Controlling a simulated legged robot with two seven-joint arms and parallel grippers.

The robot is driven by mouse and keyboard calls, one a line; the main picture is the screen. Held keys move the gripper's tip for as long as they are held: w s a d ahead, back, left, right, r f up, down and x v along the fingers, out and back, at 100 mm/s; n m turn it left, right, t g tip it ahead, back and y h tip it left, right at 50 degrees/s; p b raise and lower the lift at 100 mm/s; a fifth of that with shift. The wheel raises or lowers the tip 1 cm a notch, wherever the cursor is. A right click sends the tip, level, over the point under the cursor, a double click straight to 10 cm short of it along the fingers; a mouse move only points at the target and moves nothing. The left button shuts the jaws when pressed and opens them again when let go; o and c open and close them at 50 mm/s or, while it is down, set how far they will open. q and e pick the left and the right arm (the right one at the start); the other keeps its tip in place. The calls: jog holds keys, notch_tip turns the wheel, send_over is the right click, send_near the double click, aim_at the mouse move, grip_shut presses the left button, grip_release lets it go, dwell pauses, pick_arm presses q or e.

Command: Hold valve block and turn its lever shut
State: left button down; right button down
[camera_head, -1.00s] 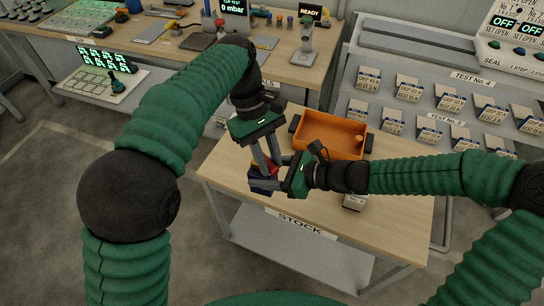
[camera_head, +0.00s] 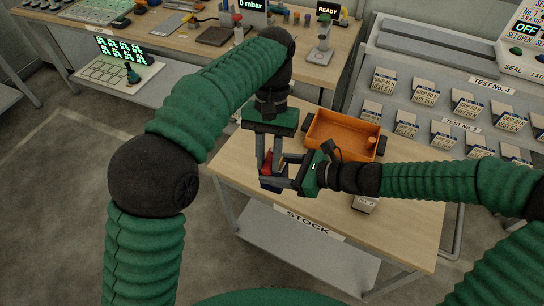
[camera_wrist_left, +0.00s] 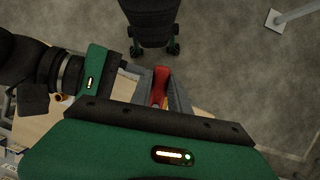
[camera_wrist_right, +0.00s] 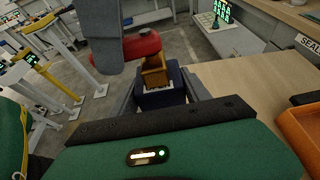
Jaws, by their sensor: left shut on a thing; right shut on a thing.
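The valve block is dark blue (camera_wrist_right: 160,92), with a brass stem (camera_wrist_right: 155,70) and a red lever (camera_wrist_right: 138,45) on top. My right gripper (camera_wrist_right: 165,95) is shut on the blue body, one finger on each side. My left gripper (camera_head: 268,168) points down from above, shut on the red lever, which also shows between its fingers in the left wrist view (camera_wrist_left: 160,82). In the head view the block (camera_head: 270,187) is mostly hidden by both grippers, and I cannot tell whether it touches the table. The right gripper (camera_head: 282,176) comes in from the right.
The wooden STOCK table (camera_head: 400,215) lies below, with an orange tray (camera_head: 343,135) behind the grippers and a small grey block (camera_head: 366,204) at right. A sloped rack of labelled pieces (camera_head: 470,105) stands at right. A workbench (camera_head: 190,55) is behind.

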pick_arm(q)
jog(key=shift+d+m, duration=0.2)
jog(key=shift+m, duration=0.5)
pick_arm(e)
jog(key=shift+s+a+r, duration=0.1)
jog(key=shift+s+a, duration=0.2)
jog(key=shift+a, duration=0.05)
pick_arm(q)
jog(key=shift+r, duration=0.1)
jog(key=c, duration=1.5)
grip_release()
jog(key=shift+o, duration=1.3)
jog(key=shift+a, duration=0.1)
pick_arm(e)
jog(key=shift+w+d, duration=0.1)
pick_arm(q)
jog(key=shift+a, duration=0.1)
pick_arm(e)
jog(key=shift+w+d, duration=0.15)
